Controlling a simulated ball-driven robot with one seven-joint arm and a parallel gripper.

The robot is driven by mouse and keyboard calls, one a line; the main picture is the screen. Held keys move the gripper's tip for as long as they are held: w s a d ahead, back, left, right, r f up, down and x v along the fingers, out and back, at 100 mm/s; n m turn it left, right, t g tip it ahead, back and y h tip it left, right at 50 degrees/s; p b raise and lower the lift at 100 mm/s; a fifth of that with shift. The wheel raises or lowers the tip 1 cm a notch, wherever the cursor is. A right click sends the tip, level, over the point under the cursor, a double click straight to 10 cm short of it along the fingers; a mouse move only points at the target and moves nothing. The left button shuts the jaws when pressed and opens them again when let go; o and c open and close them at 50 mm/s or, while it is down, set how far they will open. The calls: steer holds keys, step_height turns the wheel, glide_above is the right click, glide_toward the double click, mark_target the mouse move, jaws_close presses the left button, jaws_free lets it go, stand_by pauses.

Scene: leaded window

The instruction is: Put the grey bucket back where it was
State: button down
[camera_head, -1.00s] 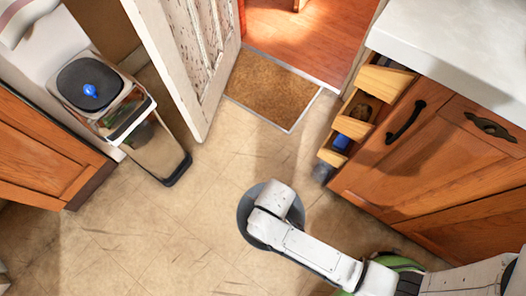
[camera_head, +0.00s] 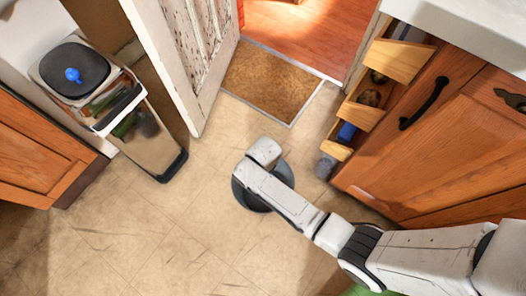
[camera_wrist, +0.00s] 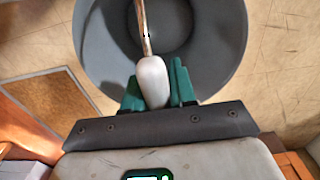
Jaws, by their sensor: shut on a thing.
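The grey bucket (camera_head: 285,172) is round and open-topped. It is mostly under my white arm in the head view, over the tiled floor. In the wrist view the bucket (camera_wrist: 95,45) fills the upper middle, and I look down into it. My gripper (camera_wrist: 157,84) has green fingers closed on either side of a pale grip, seemingly the bucket's handle, which runs up over the bucket's mouth. The fingers are hidden in the head view. I cannot tell whether the bucket touches the floor.
Open wooden drawers (camera_head: 395,60) jut from the cabinet (camera_head: 440,140) at right, with a small grey object (camera_head: 326,167) below. A brown doormat (camera_head: 270,82) lies by the open white door (camera_head: 180,50). A bin (camera_head: 145,140) stands at left. The floor's lower left is clear.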

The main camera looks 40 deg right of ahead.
steer(key=f, duration=0.1)
steer(key=f+b, duration=0.1)
steer(key=w+f+b, duration=0.1)
steer(key=f, duration=0.1)
steer(key=shift+d, duration=0.25)
steer(key=shift+f, duration=0.1)
steer(key=shift+f, duration=0.1)
steer(key=c, duration=0.9)
jaws_free()
